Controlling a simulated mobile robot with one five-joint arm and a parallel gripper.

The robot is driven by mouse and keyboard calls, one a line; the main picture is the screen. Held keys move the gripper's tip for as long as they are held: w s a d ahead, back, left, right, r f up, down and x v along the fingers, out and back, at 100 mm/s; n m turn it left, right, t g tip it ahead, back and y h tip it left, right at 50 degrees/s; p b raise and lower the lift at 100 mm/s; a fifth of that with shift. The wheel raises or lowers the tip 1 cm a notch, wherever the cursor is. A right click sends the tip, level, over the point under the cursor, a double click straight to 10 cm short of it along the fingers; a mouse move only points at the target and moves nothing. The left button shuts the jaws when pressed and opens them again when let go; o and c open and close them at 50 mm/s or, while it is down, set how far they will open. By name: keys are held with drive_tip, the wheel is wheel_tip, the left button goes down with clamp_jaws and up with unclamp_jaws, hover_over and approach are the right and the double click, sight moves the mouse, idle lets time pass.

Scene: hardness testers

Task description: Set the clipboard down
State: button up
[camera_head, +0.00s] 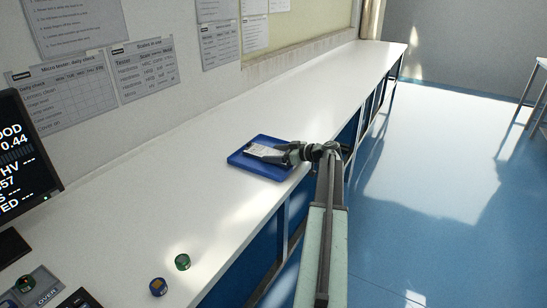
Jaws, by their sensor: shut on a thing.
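The clipboard (262,150) looks like a small, flat, pale board with dark edges. My gripper (284,154) is shut on its right end. The clipboard lies over a shallow blue tray (239,160) on the white bench, within the tray's outline. I cannot tell whether it touches the tray floor or is held slightly above it. The jaws hide the clipboard's right end, and my arm reaches in from the lower right.
The long white bench (160,185) is clear beyond the tray and to its left. A green round piece (182,262) and a blue-and-orange one (158,287) stand at the near edge. A dark display (20,155) is at left. Sheets hang on the wall.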

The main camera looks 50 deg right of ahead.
drive_tip(key=shift+f, duration=0.15)
drive_tip(key=o, duration=1.8)
drive_tip(key=shift+s+r, duration=0.1)
drive_tip(key=shift+r, duration=0.25)
drive_tip(key=p+v, duration=0.3)
drive_tip(key=v, duration=0.7)
drive_tip(key=shift+s+d+r, duration=0.1)
drive_tip(key=shift+s+r, duration=0.05)
drive_tip(key=shift+s, duration=0.1)
drive_tip(key=shift+s+d+p, duration=0.15)
drive_tip(key=shift+s+p, duration=0.15)
drive_tip(key=shift+s, duration=0.25)
